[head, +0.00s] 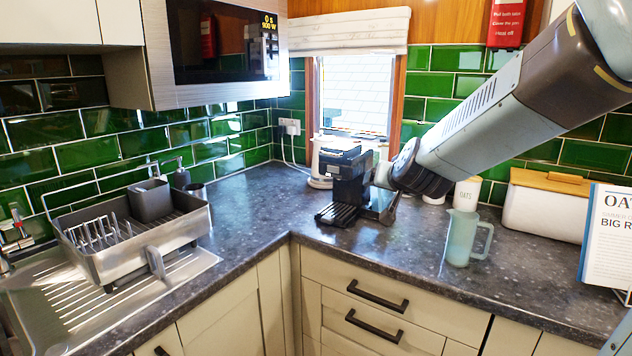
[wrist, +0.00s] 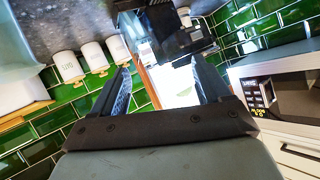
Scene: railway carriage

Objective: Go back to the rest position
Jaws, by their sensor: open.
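My gripper (wrist: 159,65) is open in the wrist view, with its two dark fingers spread wide and nothing between them. A black coffee machine (head: 346,182) stands on the counter just left of the arm's end. In the wrist view the coffee machine (wrist: 180,38) shows beyond the fingertips, apart from them as far as I can tell.
A pale jug (head: 462,238) stands on the dark counter (head: 370,268) below my arm. A bread bin (head: 545,208) and a cookbook (head: 608,235) are at right. A dish rack (head: 130,240) sits by the sink at left. A microwave (head: 225,45) hangs above. White canisters (wrist: 68,67) line the wall.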

